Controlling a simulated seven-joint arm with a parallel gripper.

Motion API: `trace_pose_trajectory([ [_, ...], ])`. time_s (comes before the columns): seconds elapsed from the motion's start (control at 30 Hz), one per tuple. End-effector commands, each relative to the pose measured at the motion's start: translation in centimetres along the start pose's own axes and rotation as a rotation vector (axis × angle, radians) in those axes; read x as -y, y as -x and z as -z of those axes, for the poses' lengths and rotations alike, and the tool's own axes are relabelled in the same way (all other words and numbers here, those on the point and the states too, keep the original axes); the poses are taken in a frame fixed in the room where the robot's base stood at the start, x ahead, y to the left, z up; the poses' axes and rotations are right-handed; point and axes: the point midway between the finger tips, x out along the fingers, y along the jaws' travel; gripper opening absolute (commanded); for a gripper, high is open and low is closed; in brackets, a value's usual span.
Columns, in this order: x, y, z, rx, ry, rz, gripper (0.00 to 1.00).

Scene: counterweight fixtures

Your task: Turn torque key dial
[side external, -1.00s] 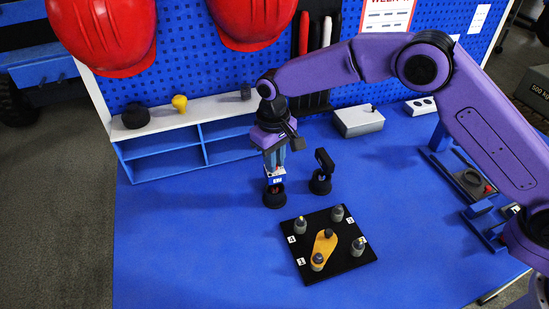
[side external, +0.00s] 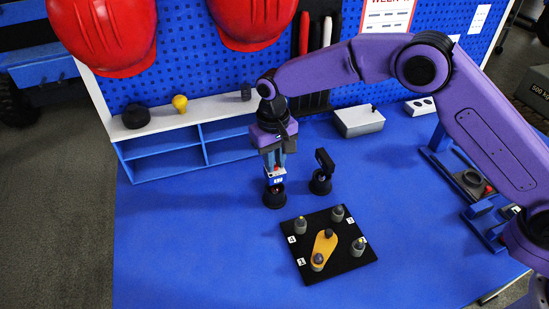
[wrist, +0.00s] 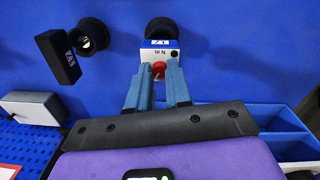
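The torque key (side external: 277,180) is a small white and blue block with a display and a red dial (wrist: 159,68). It stands upright in a black round holder (side external: 274,199); the key also shows in the wrist view (wrist: 157,46), its markings upside down. My gripper (side external: 275,168) comes down on it from above. In the wrist view its two blue-grey fingers (wrist: 159,72) lie on either side of the red dial and appear to touch it. The exact contact is small and partly hidden by the fingers. The display digits are too small to read surely.
A second black holder (side external: 320,187) with a tilted black device (side external: 325,160) stands close on the right. A black plate (side external: 349,262) with numbered posts and a yellow lever (side external: 323,247) lies in front. A blue shelf (side external: 180,150) stands behind left. The front left table is clear.

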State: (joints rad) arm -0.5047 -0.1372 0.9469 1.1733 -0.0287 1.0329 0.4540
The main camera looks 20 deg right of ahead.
Motion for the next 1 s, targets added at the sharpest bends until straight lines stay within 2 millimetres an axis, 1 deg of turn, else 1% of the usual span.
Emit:
trace_pose_trajectory([
  [0.03, 0.0, 0.0, 0.0, -0.001, 0.000, 0.000, 0.36],
  [0.07, 0.0, 0.0, 0.0, -0.001, 0.000, 0.000, 0.43],
  [0.33, 0.0, 0.0, 0.0, 0.000, 0.001, 0.000, 0.43],
  [0.47, 0.0, 0.6, 0.0, -0.001, 0.001, 0.000, 0.43],
  [0.57, 0.0, 1.9, 0.1, -0.004, 0.001, 0.002, 0.43],
  [0.67, 0.1, 3.8, 0.1, -0.004, 0.001, 0.002, 0.43],
  [1.0, 0.1, 11.0, 0.1, -0.005, 0.000, 0.003, 0.43],
])
